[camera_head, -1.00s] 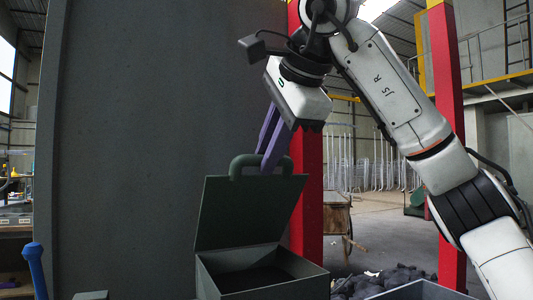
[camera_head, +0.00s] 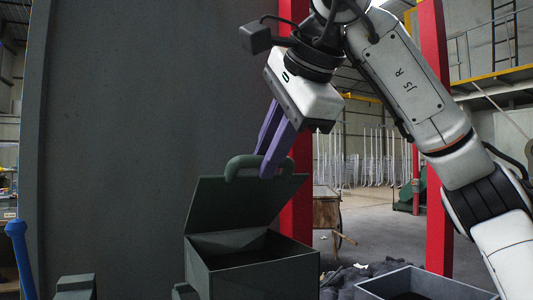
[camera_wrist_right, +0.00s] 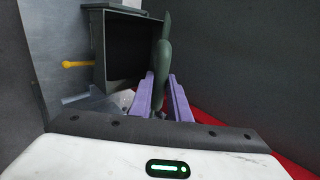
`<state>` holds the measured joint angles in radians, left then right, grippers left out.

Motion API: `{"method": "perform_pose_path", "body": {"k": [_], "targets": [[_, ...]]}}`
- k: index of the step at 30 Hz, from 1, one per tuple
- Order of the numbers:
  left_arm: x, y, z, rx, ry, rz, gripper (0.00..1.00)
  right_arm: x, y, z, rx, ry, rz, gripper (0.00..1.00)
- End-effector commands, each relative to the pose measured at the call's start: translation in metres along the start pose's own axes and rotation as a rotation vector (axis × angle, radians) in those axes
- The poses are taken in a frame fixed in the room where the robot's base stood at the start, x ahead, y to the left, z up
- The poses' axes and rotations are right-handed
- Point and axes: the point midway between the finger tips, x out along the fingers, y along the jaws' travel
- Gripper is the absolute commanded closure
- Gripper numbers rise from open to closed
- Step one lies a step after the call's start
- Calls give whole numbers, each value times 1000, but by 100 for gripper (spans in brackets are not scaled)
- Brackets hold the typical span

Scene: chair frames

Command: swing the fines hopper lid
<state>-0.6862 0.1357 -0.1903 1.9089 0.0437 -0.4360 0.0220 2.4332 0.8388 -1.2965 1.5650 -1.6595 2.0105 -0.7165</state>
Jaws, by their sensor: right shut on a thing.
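The fines hopper (camera_head: 265,275) is a dark green open box in the lower middle of the head view. Its lid (camera_head: 235,205) stands raised from the back rim, tilted over the opening, with a thick loop handle (camera_head: 240,163) on its top edge. My right gripper (camera_head: 268,165) reaches down from the upper right, its purple fingers shut on the handle. In the right wrist view the handle (camera_wrist_right: 162,55) sits between the fingertips (camera_wrist_right: 161,92), with the dark hopper (camera_wrist_right: 122,48) beside it. Part of the handle is hidden by the fingers. My left gripper is not in view.
A tall dark grey panel (camera_head: 140,110) stands behind the hopper. A grey open bin (camera_head: 425,283) and dark rubble (camera_head: 345,280) lie to the right. Red posts (camera_head: 440,215) stand behind. A blue-handled thing (camera_head: 20,250) is at the left. A yellow rod (camera_wrist_right: 78,64) shows in the wrist view.

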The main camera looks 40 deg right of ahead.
Motion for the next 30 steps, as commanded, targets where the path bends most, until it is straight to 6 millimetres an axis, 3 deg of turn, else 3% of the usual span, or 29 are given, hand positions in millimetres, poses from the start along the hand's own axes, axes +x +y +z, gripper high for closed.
{"method": "perform_pose_path", "body": {"k": [5, 18, 28, 29, 30], "targets": [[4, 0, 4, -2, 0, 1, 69, 2, 7, -1, 0, 0, -2, 100], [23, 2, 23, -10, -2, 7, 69, 11, 52, 0, -1, 1, -3, 100], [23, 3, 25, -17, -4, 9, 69, 11, 56, 0, 1, 0, -1, 100], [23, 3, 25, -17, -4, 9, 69, 11, 56, 0, 1, 0, -1, 82], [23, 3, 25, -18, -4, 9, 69, 11, 56, 0, 1, 0, -1, 75]]}}
